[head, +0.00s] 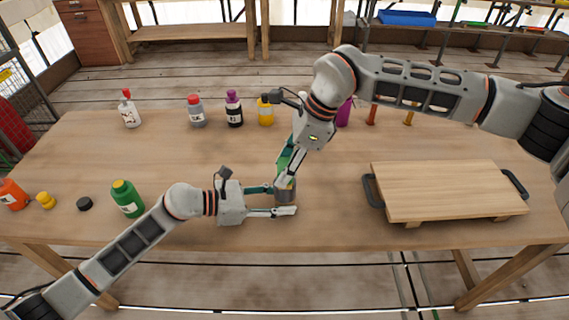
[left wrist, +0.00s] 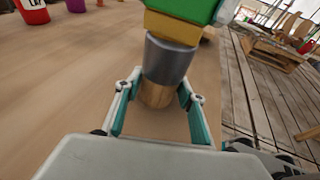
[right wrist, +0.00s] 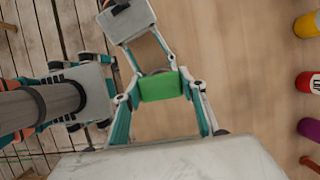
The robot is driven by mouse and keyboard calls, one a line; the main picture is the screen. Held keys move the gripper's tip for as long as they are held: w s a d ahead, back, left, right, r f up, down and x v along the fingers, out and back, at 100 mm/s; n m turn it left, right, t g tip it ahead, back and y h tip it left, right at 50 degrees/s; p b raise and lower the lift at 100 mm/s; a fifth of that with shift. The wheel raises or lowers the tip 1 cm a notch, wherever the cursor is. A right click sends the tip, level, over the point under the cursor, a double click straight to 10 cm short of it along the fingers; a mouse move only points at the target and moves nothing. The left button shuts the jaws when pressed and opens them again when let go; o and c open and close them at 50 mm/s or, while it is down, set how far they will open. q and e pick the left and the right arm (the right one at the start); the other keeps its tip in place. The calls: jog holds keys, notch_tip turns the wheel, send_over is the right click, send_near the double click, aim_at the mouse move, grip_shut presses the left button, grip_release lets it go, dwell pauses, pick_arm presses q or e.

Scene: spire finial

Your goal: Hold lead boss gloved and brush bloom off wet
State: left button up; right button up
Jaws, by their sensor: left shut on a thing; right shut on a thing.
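The lead boss is a dull grey cylinder with a wood-coloured lower part (left wrist: 172,62). It stands upright near the table's front, and its grey side shows in the head view (head: 285,196). My left gripper (head: 282,202) is shut on it low down, one finger on each side. A brush with a green back (right wrist: 160,86) is in my right gripper (head: 284,178), which is shut on it from above. In the left wrist view the brush's yellow underside (left wrist: 174,27) appears to rest on the boss's top. I cannot see a glove.
Bottles stand along the back of the table (head: 70,165): white (head: 130,112), grey (head: 196,112), dark purple (head: 234,110) and yellow (head: 265,112). A green bottle (head: 127,200) and a black cap (head: 84,204) are at left. A raised wooden board (head: 445,188) with dark handles is at right.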

jog(key=d+v, duration=0.1)
jog(key=v, duration=0.7)
jog(key=shift+d+f, duration=0.25)
jog(key=shift+d, duration=0.25)
dwell(0.5)
pick_arm(q)
jog(key=o, duration=0.9)
jog(key=v, duration=1.2)
jog(key=shift+s, duration=0.1)
pick_arm(e)
jog(key=shift+s, duration=0.1)
